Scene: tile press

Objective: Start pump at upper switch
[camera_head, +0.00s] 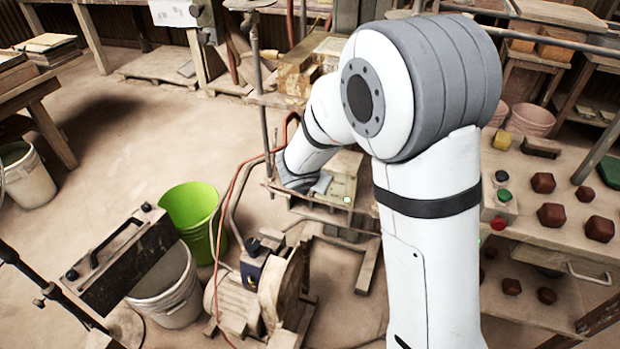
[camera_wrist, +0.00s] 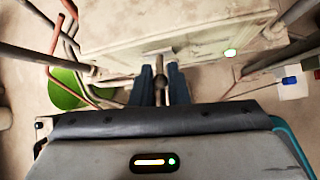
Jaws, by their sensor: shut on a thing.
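In the wrist view my gripper (camera_wrist: 160,72) has its two dark blue fingers close together around a small dark knob-ended lever (camera_wrist: 159,80). It is shut on that lever, in front of a pale, worn box (camera_wrist: 185,32). The gripper is mostly hidden there. The pump (camera_head: 240,300) stands on the floor below, with a black knob on its blue box (camera_head: 253,262).
A green bucket (camera_head: 192,208) and a grey bucket (camera_head: 167,287) stand left of the pump. Rods and hoses run close beside my gripper in the wrist view.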

